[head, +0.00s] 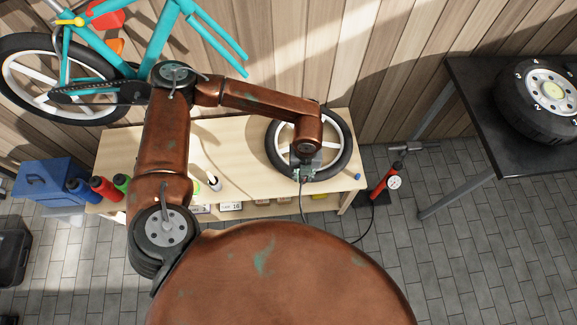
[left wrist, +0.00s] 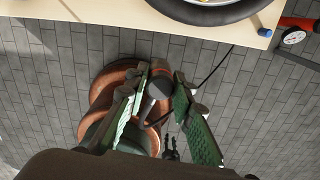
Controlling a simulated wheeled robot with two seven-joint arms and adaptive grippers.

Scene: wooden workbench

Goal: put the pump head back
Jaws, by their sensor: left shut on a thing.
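The floor pump (head: 384,184), red with a round white gauge, stands tilted on the floor right of the bench. Its barrel and gauge also show at the right edge of the left wrist view (left wrist: 296,24). My left gripper (head: 304,175) is over the bench's front edge, in front of the wheel lying there. In the left wrist view its green fingers (left wrist: 160,92) are shut on a dark, rounded pump head (left wrist: 158,87). A thin black hose (head: 304,212) hangs from it and runs across the floor to the pump. My right gripper is not in view.
The wheel (head: 343,151) lies on the wooden bench (head: 240,145), with a small blue cap (head: 357,177) near the right corner. Bottles (head: 104,187) and a blue toolbox (head: 45,180) are at left. A dark table (head: 480,100) with a tyre stands at right.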

